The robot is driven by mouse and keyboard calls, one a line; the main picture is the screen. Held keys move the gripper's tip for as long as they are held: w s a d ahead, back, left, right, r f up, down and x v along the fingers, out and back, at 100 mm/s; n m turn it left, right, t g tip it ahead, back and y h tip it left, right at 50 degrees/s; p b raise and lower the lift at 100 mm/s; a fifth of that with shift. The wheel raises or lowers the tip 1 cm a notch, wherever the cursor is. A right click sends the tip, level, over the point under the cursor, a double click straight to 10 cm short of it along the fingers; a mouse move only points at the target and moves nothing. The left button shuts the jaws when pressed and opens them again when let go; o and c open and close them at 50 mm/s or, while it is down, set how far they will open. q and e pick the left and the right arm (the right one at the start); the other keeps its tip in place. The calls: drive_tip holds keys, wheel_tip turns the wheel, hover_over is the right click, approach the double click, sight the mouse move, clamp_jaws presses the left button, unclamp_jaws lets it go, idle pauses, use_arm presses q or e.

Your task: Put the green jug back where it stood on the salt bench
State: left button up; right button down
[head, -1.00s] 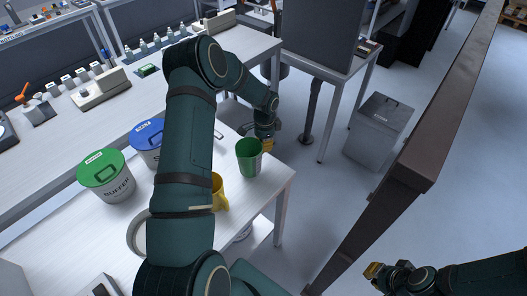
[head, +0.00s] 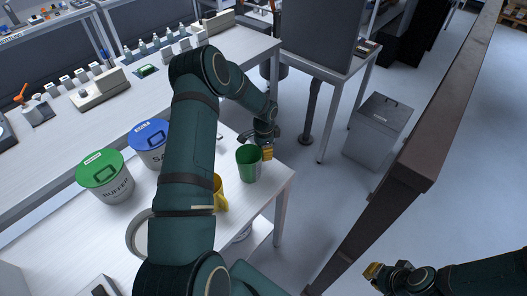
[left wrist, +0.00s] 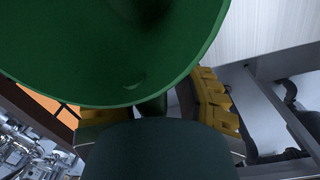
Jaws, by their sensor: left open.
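The green jug (head: 249,166) appears to stand upright on the white salt bench (head: 270,187), near its right end. My left gripper (head: 266,150) is at the jug's far right side, with its fingers open. In the left wrist view the jug (left wrist: 110,50) fills the upper left. Its handle (left wrist: 153,105) shows between the yellow finger pads, partly hidden by the dark green part of my gripper. My right gripper (head: 373,271) is at the lower right, away from the bench; its jaw opening is too small to judge.
A yellow jug (head: 219,195) is partly hidden behind my left arm. A green-lidded buffer bucket (head: 113,188) and a blue-lidded bucket (head: 147,138) stand to the left. A brown beam (head: 400,190) runs between the bench and my right arm. A grey bin (head: 378,130) stands on the floor.

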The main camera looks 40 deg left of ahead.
use_arm(q)
drive_tip(key=shift+w+r, duration=0.1)
drive_tip(key=shift+r, duration=0.4)
drive_tip(key=r, duration=1.1)
drive_tip(key=shift+w+a+r, duration=0.1)
drive_tip(key=shift+w+a, duration=0.05)
drive_tip(key=shift+w, duration=0.15)
drive_tip(key=s+d+f+n+t+h, duration=0.1)
drive_tip(key=s+d+f, duration=0.15)
drive_tip(key=d, duration=0.45)
drive_tip(key=s+d+f+n+h, duration=0.1)
drive_tip(key=s+d+f, duration=0.1)
drive_tip(key=d+f, duration=0.35)
drive_tip(key=s+d+f+n+t+h, duration=0.1)
drive_tip(key=s+d+n, duration=0.1)
drive_tip(key=d, duration=0.6)
drive_tip(key=s+d+f+n, duration=0.1)
drive_tip(key=s+d+n, duration=0.1)
drive_tip(key=s+d, duration=0.2)
drive_tip(key=s+d+f+n+t, duration=0.1)
drive_tip(key=s+d, duration=0.3)
drive_tip(key=s, duration=0.4)
drive_tip(key=shift+s+d+n, duration=0.25)
drive_tip(key=shift+s+n, duration=0.15)
drive_tip(key=shift+n, duration=0.5)
drive_tip(key=shift+f, duration=0.1)
